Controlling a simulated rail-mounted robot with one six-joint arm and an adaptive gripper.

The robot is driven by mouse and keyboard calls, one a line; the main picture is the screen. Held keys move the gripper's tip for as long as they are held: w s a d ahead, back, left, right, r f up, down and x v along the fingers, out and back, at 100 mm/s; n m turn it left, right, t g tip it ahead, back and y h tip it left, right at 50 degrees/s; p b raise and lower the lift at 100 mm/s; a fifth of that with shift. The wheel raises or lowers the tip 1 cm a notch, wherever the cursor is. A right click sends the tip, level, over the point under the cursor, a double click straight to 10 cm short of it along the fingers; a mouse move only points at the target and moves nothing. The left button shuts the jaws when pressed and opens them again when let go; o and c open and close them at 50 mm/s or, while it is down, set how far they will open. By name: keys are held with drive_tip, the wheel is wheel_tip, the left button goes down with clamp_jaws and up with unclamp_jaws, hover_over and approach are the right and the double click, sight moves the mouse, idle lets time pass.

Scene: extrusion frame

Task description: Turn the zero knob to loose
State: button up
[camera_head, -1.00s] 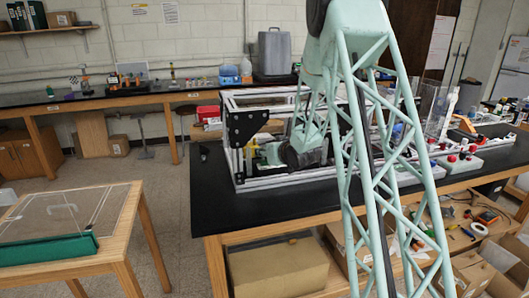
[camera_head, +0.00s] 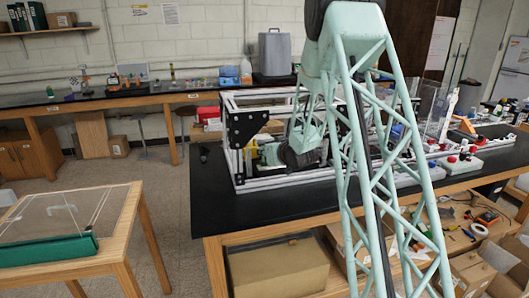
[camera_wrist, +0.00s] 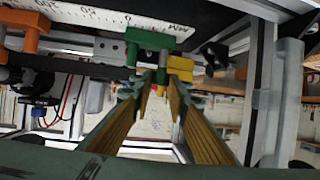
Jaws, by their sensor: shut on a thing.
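In the wrist view, a green block (camera_wrist: 150,39) sits at the zero end of a white ruler scale (camera_wrist: 95,17). A small grey knob stem (camera_wrist: 162,76) shows below the block, between the fingertips of my gripper (camera_wrist: 159,80). My gripper is shut on this knob, with its two long brown-padded fingers reaching up to it. The fingers partly hide the knob, and its turn angle cannot be read. A yellow block (camera_wrist: 180,67) lies close to the right of the fingertips. In the head view, my wrist reaches into the extrusion frame (camera_head: 290,181), and the knob cannot be made out.
An orange block (camera_wrist: 28,32) stands on the scale's left side. A light frame post (camera_wrist: 277,100) rises close to the right of my fingers. Dark parts with red wires (camera_wrist: 42,101) lie at left. In the head view, black plates (camera_head: 243,128) stand at the frame's left end.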

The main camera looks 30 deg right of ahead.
drive_tip(key=shift+d+r+n+y+p, duration=0.1)
drive_tip(key=shift+d+n+y+p, duration=0.1)
drive_tip(key=shift+n+y+p, duration=0.75)
drive_tip(key=n+y+p, duration=0.1)
drive_tip(key=p, duration=0.1)
drive_tip(key=n+y+p, duration=0.1)
drive_tip(key=y+p, duration=0.1)
drive_tip(key=p, duration=0.1)
drive_tip(key=shift+d+n+g+y, duration=0.2)
drive_tip(key=shift+n+g+y, duration=0.05)
drive_tip(key=shift+n+g, duration=0.1)
drive_tip(key=n+g+y+p, duration=0.1)
drive_tip(key=n+y+p, duration=0.1)
drive_tip(key=p, duration=0.2)
drive_tip(key=shift+w+n+g+y+p, duration=0.1)
drive_tip(key=shift+n+g+y+p, duration=0.2)
drive_tip(key=shift+p, duration=0.1)
drive_tip(key=shift+n+y+p, duration=0.4)
drive_tip(key=shift+p, duration=0.1)
drive_tip(key=o, duration=0.8)
drive_tip(key=shift+o, duration=0.2)
drive_tip(key=shift+d, duration=0.1)
drive_tip(key=v, duration=1.2)
